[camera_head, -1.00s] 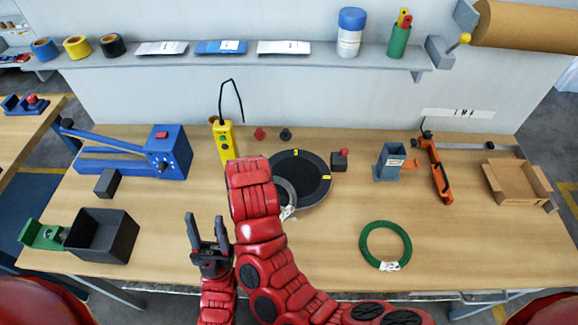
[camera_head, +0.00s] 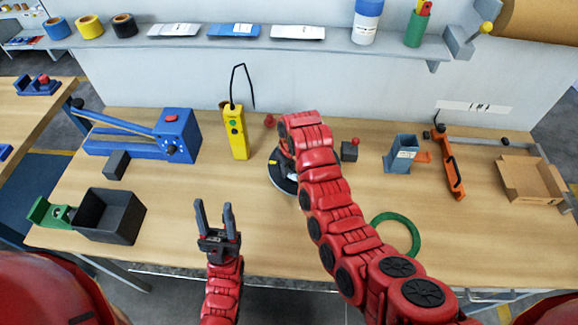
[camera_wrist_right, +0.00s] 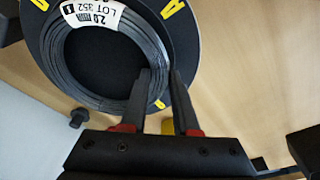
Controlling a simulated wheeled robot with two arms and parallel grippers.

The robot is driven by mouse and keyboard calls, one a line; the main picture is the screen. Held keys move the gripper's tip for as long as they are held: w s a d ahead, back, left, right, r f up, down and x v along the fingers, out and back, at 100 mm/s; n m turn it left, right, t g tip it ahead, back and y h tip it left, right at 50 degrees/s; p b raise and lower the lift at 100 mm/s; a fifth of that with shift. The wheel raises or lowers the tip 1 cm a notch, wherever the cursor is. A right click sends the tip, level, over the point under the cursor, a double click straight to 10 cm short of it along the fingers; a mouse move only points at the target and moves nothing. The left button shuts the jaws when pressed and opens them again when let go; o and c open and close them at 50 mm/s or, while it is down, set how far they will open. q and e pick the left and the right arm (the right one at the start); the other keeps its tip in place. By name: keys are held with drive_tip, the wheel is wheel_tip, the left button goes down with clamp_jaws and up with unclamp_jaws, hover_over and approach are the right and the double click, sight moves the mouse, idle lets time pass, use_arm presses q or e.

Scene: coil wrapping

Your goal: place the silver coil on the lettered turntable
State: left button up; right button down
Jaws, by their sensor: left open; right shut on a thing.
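The silver coil (camera_wrist_right: 92,99) is a grey wire ring with a white "LOT 352" label. In the right wrist view it lies over the black turntable (camera_wrist_right: 184,48), which has yellow letters around its rim. Whether the coil touches the disc or hovers just above it is hard to tell. My right gripper (camera_wrist_right: 158,74) is shut on the coil's edge. In the head view my right arm hides that gripper, the coil and most of the turntable (camera_head: 279,177). My left gripper (camera_head: 216,217) is open and empty over the table's front part.
A green coil (camera_head: 402,226) lies to the right, partly behind my right arm. A yellow control pendant (camera_head: 235,133), a dark box with a red button (camera_head: 350,151) and a blue-grey holder (camera_head: 401,157) stand around the turntable. A black bin (camera_head: 112,217) is at the left front.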

drive_tip(key=shift+f, duration=0.15)
drive_tip(key=shift+f, duration=0.1)
drive_tip(key=c, duration=0.7)
unclamp_jaws()
drive_tip(key=shift+o, duration=0.2)
